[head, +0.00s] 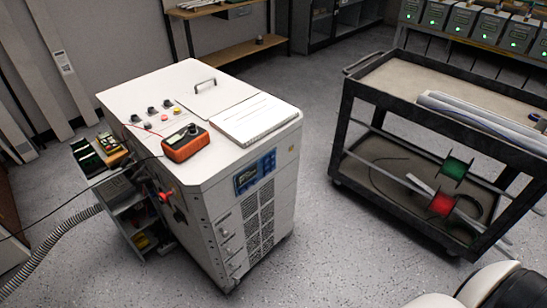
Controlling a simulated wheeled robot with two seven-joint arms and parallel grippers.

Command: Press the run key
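A white cabinet (262,225) stands on the floor left of centre. On its front face is a small blue panel with a display (255,172). Its keys are too small to read, so I cannot tell which one is the run key. An orange handheld meter (185,142) lies on the cabinet top, with thin leads running from it. Several dark knobs or terminals and small red and yellow parts sit behind the meter. No gripper of mine is in view. Only white and black parts of my arm show at the bottom right corner.
A white booklet (254,119) lies on the cabinet top. A side shelf (140,215) and a grey corrugated hose (50,256) are at left. Floor between cabinet and cart is clear.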

